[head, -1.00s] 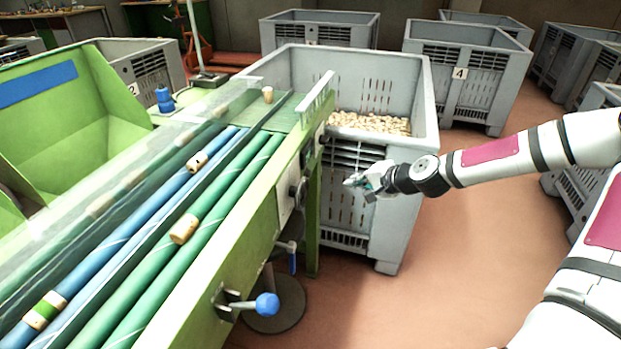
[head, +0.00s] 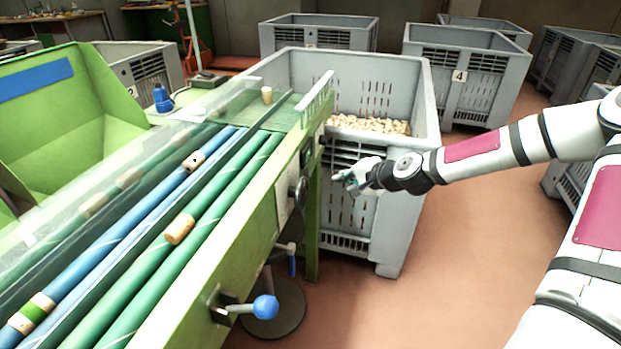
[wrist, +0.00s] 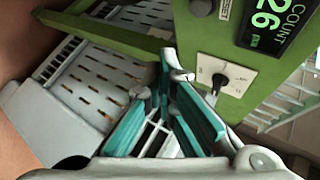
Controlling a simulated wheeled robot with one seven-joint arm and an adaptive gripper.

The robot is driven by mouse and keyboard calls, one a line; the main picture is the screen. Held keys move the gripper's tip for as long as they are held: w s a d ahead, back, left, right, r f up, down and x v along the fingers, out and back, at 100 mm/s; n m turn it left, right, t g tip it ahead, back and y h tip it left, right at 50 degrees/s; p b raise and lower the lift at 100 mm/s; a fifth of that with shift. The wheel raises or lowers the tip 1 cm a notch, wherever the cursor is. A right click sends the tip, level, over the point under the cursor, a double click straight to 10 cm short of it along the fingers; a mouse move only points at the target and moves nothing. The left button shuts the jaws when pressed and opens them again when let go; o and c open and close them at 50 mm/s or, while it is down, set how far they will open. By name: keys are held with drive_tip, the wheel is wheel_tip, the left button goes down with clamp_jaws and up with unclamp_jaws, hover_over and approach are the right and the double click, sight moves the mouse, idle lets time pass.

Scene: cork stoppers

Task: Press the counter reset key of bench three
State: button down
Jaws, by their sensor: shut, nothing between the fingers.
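The green sorting bench (head: 262,218) runs along the left in the head view, with a dark counter box (head: 306,153) on its side. In the wrist view the counter display (wrist: 268,22) reads COUNT and 26, tilted and cut by the top edge. Below it is a pale plate with a black rotary knob (wrist: 220,82). A dark round part (wrist: 201,7) sits at the top edge; I cannot tell whether it is the reset key. My gripper (head: 337,178), with teal finger pads (wrist: 176,72), is shut and empty. It is beside the bench's side panel, apparently not touching it.
A large grey crate of corks (head: 405,200) stands just behind my gripper. A blue-knobbed lever (head: 265,307) sticks out of the bench's near side. Corks (head: 179,229) lie on the rollers. Another crate marked 4 (head: 480,85) stands farther back.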

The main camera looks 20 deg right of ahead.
drive_tip(key=shift+w+a+b, duration=0.2)
drive_tip(key=shift+w+a, duration=0.45)
drive_tip(key=shift+a, duration=0.35)
drive_tip(key=shift+w+a+b, duration=0.15)
drive_tip(key=shift+w+a, duration=0.45)
drive_tip(key=shift+a, duration=0.35)
drive_tip(key=shift+a, duration=0.1)
drive_tip(key=shift+w+a, duration=0.2)
drive_tip(key=shift+a, duration=0.05)
drive_tip(key=shift+w+a, duration=0.25)
drive_tip(key=shift+a, duration=0.15)
idle(1.0)
drive_tip(key=shift+d, duration=0.1)
drive_tip(key=shift+s+d+p, duration=0.4)
drive_tip(key=shift+s+d, duration=0.1)
drive_tip(key=shift+d, duration=0.1)
drive_tip(key=shift+s+d+p, duration=0.3)
drive_tip(key=shift+s+d, duration=0.15)
drive_tip(key=shift+d, duration=0.25)
drive_tip(key=shift+s+d+p, duration=0.25)
drive_tip(key=shift+s+d, duration=0.2)
drive_tip(key=shift+d, duration=0.3)
drive_tip(key=shift+s+d+p, duration=0.3)
drive_tip(key=shift+s+d, duration=0.15)
drive_tip(key=shift+d, duration=0.25)
